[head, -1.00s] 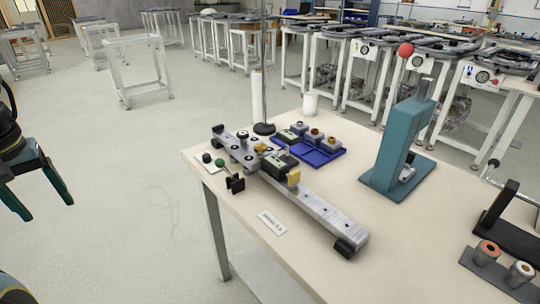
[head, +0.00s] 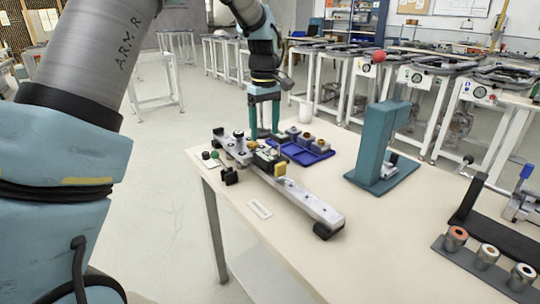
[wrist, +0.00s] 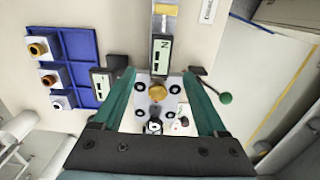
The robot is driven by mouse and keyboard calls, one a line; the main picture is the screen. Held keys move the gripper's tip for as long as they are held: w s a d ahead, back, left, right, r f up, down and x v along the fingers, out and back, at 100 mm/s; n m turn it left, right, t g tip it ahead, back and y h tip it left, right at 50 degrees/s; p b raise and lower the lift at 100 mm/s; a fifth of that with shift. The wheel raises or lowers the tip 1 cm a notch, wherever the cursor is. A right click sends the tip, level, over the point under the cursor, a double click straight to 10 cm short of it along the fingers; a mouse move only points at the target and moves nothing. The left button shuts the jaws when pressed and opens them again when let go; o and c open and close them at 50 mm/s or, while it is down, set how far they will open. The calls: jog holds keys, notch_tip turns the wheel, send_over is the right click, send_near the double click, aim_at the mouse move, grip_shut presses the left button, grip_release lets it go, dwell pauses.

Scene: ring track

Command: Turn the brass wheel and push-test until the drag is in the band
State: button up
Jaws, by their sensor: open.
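The brass wheel (wrist: 157,92) is a small round knob on the plate at the track's end; in the wrist view it lies between my open fingers. It shows small in the head view (head: 251,144), close to my gripper. My gripper (head: 264,132) is open and points down above that end of the grey track (head: 315,207). A block with black slots and an N mark (wrist: 160,52) sits beyond the wheel on the track. A yellow block (head: 280,170) is farther along. I cannot tell whether a finger touches the wheel.
A green-ball lever (wrist: 225,98) sticks out beside the track. A blue tray (head: 308,152) with small ringed pieces lies close on the other side. A teal press (head: 375,150) stands to the right. The bench front right of the label (head: 259,209) is clear.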

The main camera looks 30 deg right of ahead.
aim_at(264, 155)
notch_tip(264, 155, down, 8)
jog(key=shift+w+a+f+p, duration=0.1)
jog(key=shift+f+p, duration=0.05)
jog(key=shift+p, duration=0.45)
grip_shut()
dwell(1.1)
